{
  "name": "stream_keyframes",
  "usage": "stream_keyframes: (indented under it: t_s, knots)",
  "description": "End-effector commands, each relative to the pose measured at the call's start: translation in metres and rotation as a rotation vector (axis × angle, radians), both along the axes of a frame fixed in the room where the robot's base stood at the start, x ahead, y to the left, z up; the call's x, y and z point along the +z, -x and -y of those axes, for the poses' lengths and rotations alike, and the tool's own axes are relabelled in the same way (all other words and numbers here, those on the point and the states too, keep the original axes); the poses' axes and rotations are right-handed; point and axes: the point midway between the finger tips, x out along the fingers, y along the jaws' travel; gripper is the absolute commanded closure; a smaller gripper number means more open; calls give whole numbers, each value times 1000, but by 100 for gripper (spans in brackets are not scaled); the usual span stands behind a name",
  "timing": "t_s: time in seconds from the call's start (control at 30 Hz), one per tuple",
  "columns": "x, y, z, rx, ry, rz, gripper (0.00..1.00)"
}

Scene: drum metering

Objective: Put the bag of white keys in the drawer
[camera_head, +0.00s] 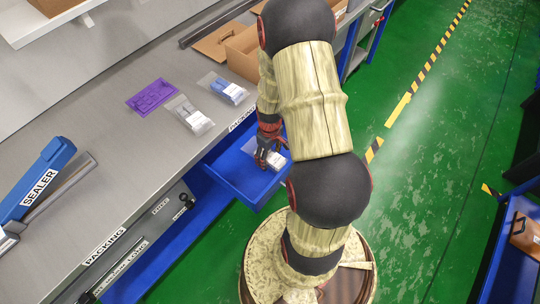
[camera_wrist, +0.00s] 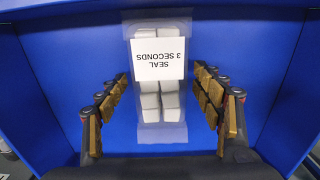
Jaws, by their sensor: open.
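The clear bag of white keys (camera_wrist: 160,103), with a white label reading "SEAL 3 SECONDS", is inside the blue drawer (camera_wrist: 60,55), which stands pulled out from the bench in the head view (camera_head: 225,172). My gripper (camera_wrist: 163,105) is open over the drawer, with one finger on each side of the bag and a gap to both. The bag appears to lie flat on the drawer floor. In the head view my gripper (camera_head: 268,155) and arm partly hide the bag (camera_head: 278,154) and the drawer's right part.
On the grey bench (camera_head: 105,125) lie a bag with grey contents (camera_head: 190,115), a bag with blue contents (camera_head: 223,89) and a purple tray-like piece (camera_head: 152,95). A blue sealer (camera_head: 40,180) stands at left. An open cardboard box (camera_head: 243,52) is behind.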

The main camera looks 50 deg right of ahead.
Motion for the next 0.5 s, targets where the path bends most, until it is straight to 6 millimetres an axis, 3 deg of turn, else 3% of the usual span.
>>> stream_keyframes:
  t_s: [0.33,0.5]
  knots:
    - [2,0,0,0,0,0,29]
    - [19,0,0,0,1,1,29]
